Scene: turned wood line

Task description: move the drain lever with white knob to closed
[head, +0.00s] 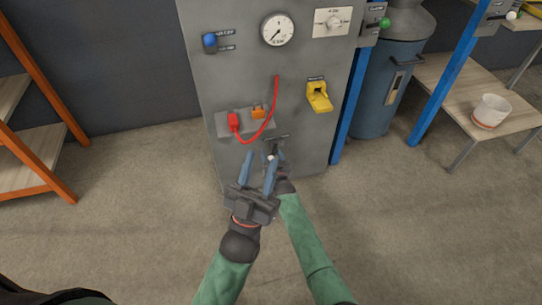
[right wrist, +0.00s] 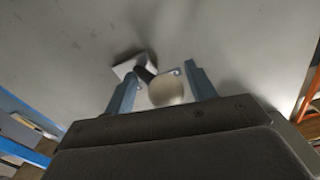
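The white knob (right wrist: 167,91) of the drain lever shows in the right wrist view, on a short dark stem from a pale mount (right wrist: 133,65) on the grey panel. My right gripper (right wrist: 161,84) is open, with its blue fingers on either side of the knob and visible gaps to it. In the head view only a small white spot of the knob (head: 270,157) shows low on the cabinet, and the right gripper is largely hidden behind the left one. My left gripper (head: 258,163) is open and appears empty, in front of the lever area. I cannot read the lever's position.
The grey cabinet (head: 232,82) carries a red plug-like part (head: 234,122) with a red cable (head: 273,110), an orange part (head: 258,112), a yellow box (head: 318,97), a blue knob (head: 210,41) and a gauge (head: 277,30). A blue post (head: 350,110) stands right of it. Open floor lies around.

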